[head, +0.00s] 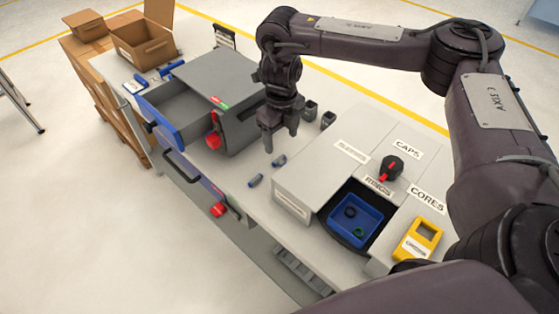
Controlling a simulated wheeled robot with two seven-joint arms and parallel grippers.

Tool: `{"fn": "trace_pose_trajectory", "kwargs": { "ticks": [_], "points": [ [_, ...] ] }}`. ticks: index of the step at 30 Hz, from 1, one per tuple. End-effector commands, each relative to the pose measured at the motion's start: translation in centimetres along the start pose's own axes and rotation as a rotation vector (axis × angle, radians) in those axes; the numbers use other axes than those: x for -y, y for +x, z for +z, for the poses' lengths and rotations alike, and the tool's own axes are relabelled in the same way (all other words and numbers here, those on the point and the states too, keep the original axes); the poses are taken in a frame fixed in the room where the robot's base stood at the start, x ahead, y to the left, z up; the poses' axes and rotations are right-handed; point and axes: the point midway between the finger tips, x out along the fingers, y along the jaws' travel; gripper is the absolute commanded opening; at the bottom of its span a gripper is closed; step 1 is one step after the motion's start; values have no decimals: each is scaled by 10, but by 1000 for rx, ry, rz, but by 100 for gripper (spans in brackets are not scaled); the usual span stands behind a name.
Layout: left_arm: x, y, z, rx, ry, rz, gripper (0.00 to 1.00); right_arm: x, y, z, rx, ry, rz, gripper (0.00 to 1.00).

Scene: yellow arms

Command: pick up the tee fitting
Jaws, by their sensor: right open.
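My right gripper (280,142) hangs with its fingers pointing down over the table, beside the grey cabinet. Its fingers are apart and nothing shows between them. My left gripper is out of view.
A grey cabinet (215,85) with a pulled-out blue-fronted drawer (180,107) stands left of the gripper. Two small dark cups (310,108) stand behind it. At right are a labelled grey housing (310,180), a blue bin (356,218) holding rings, and a yellow device (418,240).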

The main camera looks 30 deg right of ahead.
Motion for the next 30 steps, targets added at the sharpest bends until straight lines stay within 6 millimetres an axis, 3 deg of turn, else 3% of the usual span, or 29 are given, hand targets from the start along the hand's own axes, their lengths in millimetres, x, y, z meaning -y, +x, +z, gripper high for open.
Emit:
{"fn": "trace_pose_trajectory", "kwargs": {
  "ticks": [8, 19, 27, 30],
  "points": [
    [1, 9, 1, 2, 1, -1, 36, 0, 30, -2, -4, 1, 2, 65],
    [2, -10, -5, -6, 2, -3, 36, -2, 76, -5, -3, 2, -1, 65],
    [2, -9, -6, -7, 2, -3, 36, -2, 81, -5, 0, 1, -1, 65],
    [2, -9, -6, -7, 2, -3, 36, -2, 81, -5, 0, 1, -1, 55]
  ]
}}
